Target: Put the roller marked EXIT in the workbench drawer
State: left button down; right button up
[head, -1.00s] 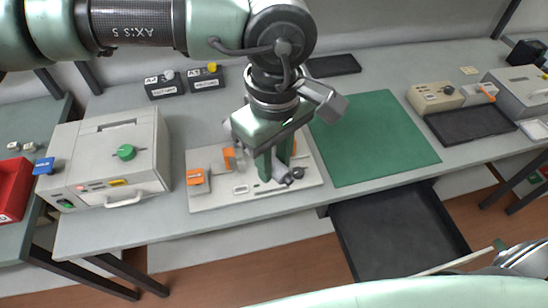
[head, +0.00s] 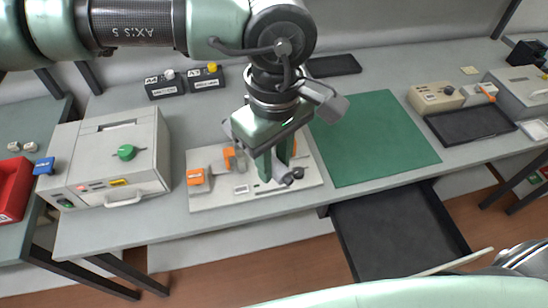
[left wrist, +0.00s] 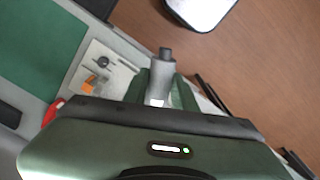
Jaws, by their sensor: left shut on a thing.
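My left gripper (head: 279,170) is shut on a grey roller with a dark end (head: 291,176), above the front of the pale fixture board. In the left wrist view the roller (left wrist: 160,80) stands out between the green fingers (left wrist: 160,92), its dark stub at the far end. I cannot read any EXIT mark on it. The workbench drawer (head: 400,235) is pulled out below the bench front, right of the gripper, and its dark inside looks empty. My right gripper is not in view.
The fixture board (head: 215,204) carries orange clamps (head: 197,177). A grey machine with a green knob (head: 127,152) stands at the left. A green mat (head: 375,140) lies clear above the drawer. A dark tray (head: 468,124) and small devices stand at the right.

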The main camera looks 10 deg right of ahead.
pick_arm(q)
jog(key=w+a+f+m, duration=0.2)
jog(key=a+m, duration=0.1)
jog(key=a, duration=1)
jog(key=w+a+f+m, duration=0.2)
jog(key=w+a, duration=0.1)
jog(key=a, duration=1)
jog(key=shift+a+f+m, duration=0.35)
jog(key=shift+m, duration=0.05)
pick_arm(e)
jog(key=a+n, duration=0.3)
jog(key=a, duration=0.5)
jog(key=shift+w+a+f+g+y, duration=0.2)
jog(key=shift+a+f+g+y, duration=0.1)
pick_arm(q)
jog(key=shift+w+a+r, duration=0.1)
jog(key=shift+w+a, duration=0.05)
jog(key=shift+w, duration=0.05)
